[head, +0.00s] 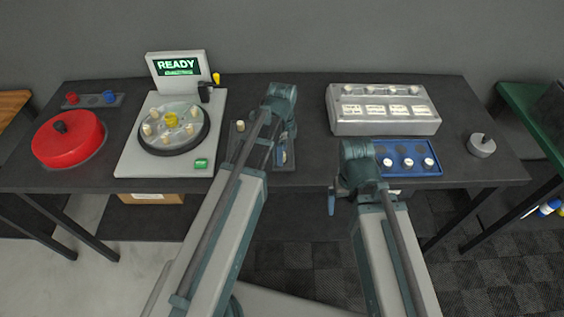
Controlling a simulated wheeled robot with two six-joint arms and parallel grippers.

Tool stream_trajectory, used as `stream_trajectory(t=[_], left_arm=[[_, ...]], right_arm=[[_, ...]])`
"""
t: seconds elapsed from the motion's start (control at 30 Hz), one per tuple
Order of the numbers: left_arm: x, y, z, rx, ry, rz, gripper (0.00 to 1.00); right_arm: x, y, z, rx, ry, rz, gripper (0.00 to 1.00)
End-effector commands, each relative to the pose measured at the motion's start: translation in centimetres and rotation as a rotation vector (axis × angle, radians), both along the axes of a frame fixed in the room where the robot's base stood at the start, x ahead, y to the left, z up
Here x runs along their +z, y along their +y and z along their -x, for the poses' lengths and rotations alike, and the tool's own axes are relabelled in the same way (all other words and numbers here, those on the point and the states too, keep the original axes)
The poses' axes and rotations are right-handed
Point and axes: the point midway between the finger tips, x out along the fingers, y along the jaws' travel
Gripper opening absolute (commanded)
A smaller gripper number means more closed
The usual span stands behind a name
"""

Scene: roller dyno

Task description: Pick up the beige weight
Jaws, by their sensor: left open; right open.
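A small beige cylinder (240,126), which looks like the beige weight, stands on a dark tray (262,163) in the middle of the table. Other beige pieces (147,129) sit in the round plate of the machine to the left. My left gripper (283,156) is open over the right part of the dark tray, to the right of the beige cylinder and apart from it. My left arm hides part of the tray. My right gripper (332,204) is open at the table's front edge, mostly hidden by its wrist.
The machine (136,160) has a screen (178,66) reading READY. A red round lid (68,139) lies far left. A grey block (384,121), a blue rack (407,168) with white-capped pieces and a grey knobbed disc (481,146) stand right. The table (470,173) is bare at front right.

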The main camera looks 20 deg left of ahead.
Motion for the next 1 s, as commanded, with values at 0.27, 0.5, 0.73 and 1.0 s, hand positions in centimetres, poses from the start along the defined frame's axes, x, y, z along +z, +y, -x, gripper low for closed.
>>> stream_trajectory(t=[0.27,0.5,0.73,1.0], left_arm=[[-0.01,0.00,0.00,0.000,0.000,0.000,0.58],[-0.01,0.01,0.00,0.000,0.000,0.000,0.15],[-0.01,0.01,0.00,0.000,0.000,0.000,0.00],[0.41,-0.15,0.02,0.000,0.000,0.000,0.00]], right_arm=[[-0.01,0.00,0.00,0.000,0.000,0.000,1.00],[-0.01,0.00,0.00,0.000,0.000,0.000,1.00],[-0.01,0.00,0.00,0.000,0.000,0.000,1.00],[0.41,0.00,0.01,0.000,0.000,0.000,1.00]])
